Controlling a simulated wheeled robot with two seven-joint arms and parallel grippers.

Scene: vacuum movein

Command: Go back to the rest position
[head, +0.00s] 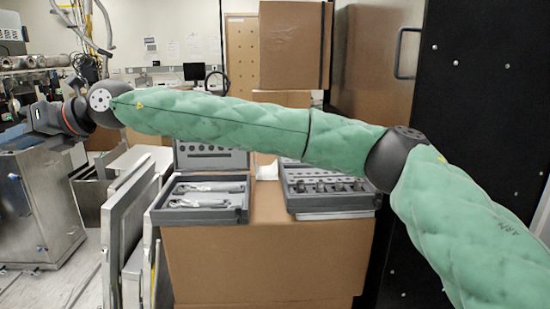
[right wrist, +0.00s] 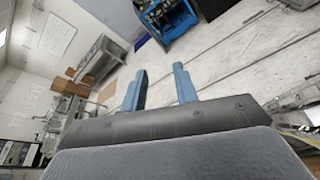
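My right arm comes in from the right in the head view, wrapped in a green quilted cover, and reaches across the whole picture to the far left. Its dark wrist ends at the left edge, where the gripper is hard to make out. In the right wrist view my right gripper (right wrist: 161,86) shows two blue fingers standing apart with nothing between them. It is open and empty, with only floor and distant furniture beyond. My left gripper is in neither view.
Two open grey cases (head: 200,215) (head: 330,203) with metal parts sit on a cardboard box (head: 265,265) behind my arm. Metal panels (head: 125,225) lean to its left. A steel cabinet (head: 50,195) stands far left, a black panel (head: 470,90) right. A blue cart (right wrist: 167,18) shows in the wrist view.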

